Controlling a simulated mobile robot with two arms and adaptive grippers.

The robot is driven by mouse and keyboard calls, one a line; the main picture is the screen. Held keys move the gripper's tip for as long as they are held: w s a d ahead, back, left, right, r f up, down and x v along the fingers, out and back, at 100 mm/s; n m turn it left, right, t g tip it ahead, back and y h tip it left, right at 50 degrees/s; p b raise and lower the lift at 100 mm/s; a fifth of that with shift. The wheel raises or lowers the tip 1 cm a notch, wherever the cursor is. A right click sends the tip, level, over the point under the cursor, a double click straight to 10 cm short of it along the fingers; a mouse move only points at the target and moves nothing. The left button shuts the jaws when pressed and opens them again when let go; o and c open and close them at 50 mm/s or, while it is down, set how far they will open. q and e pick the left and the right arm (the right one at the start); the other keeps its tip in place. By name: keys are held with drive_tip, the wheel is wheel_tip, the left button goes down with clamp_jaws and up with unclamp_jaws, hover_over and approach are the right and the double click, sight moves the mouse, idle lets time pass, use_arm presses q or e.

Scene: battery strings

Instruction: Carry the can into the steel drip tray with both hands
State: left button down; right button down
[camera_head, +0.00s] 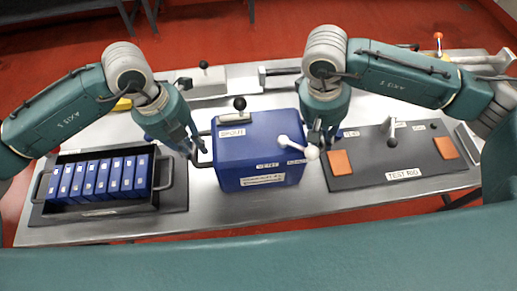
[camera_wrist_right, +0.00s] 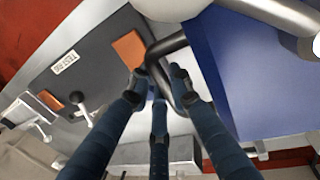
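The can (camera_head: 257,150) is a blue box with white labels, a black knob on top and a handle on each side. It is upright in the middle of the bench. My left gripper (camera_head: 192,152) is at its left handle; its finger closure is unclear. My right gripper (camera_head: 318,145) is at the right side. In the right wrist view its fingers (camera_wrist_right: 160,82) close around the dark bar handle (camera_wrist_right: 166,47), beside the can's blue wall (camera_wrist_right: 260,75). A low steel shape behind the can, perhaps the drip tray (camera_head: 232,75), is partly hidden.
A black tray (camera_head: 100,208) of several blue cells stands at the left. A dark test rig board (camera_head: 385,165) with orange pads (camera_head: 340,162) lies at the right, close to the can. Bare steel bench (camera_head: 225,215) shows in front of the can.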

use_arm(q)
drive_tip(key=shift+w+d+r, duration=0.1)
drive_tip(key=shift+w+r, duration=0.05)
drive_tip(key=shift+r, duration=0.15)
use_arm(e)
drive_tip(key=shift+w+r, duration=0.15)
drive_tip(key=shift+r, duration=0.15)
use_arm(q)
drive_tip(key=shift+w, duration=0.1)
use_arm(e)
drive_tip(key=shift+w, duration=0.1)
